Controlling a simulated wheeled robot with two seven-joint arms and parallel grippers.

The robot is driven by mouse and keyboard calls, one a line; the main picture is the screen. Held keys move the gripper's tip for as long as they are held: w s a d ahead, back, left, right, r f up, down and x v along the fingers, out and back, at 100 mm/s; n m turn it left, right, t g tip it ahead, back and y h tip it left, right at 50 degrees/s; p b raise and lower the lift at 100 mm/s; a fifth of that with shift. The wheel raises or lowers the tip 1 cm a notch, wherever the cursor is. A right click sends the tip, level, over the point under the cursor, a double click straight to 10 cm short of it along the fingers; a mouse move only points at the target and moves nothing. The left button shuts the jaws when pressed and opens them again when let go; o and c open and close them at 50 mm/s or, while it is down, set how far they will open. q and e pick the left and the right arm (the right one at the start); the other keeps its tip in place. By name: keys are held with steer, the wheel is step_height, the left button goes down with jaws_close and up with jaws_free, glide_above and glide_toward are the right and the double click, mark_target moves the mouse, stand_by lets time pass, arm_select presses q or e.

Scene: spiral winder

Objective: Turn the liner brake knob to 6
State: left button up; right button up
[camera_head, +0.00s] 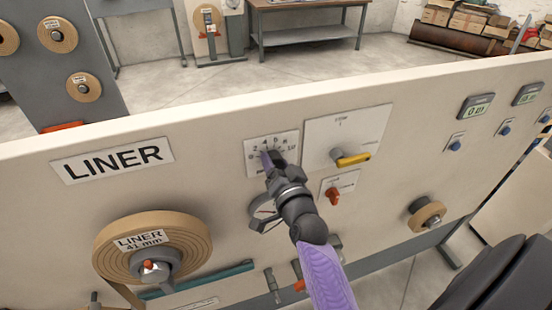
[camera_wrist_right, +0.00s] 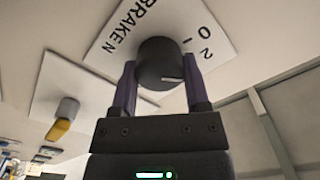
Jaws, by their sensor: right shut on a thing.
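The liner brake knob (camera_wrist_right: 160,62) is a dark round knob on a white scale plate (camera_head: 285,145) to the right of the LINER sign (camera_head: 112,160). In the head view the plate shows 2, 4 and 6, and my gripper hides most of the knob. My right gripper (camera_head: 270,160) is shut on the knob. In the wrist view, its two purple fingers (camera_wrist_right: 163,88) sit on either side of the knob. A short white mark shows on the knob's face, but I cannot tell which number it points to. My left gripper is not in view.
A plate with a yellow-handled switch (camera_head: 352,160) is just right of the knob, with a red switch (camera_head: 333,196) below it. A round gauge (camera_head: 264,212) is partly behind my wrist. The LINER roll (camera_head: 128,258) sticks out at lower left.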

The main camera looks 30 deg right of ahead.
steer(key=m+p, duration=0.1)
steer(key=m, duration=0.3)
steer(key=shift+m, duration=0.3)
steer(key=m, duration=0.5)
steer(key=shift+f+p, duration=0.15)
steer(key=shift+p, duration=0.15)
steer(key=shift+m, duration=0.4)
steer(key=o, duration=1.3)
steer(key=b+v, duration=0.1)
steer(key=v, duration=0.9)
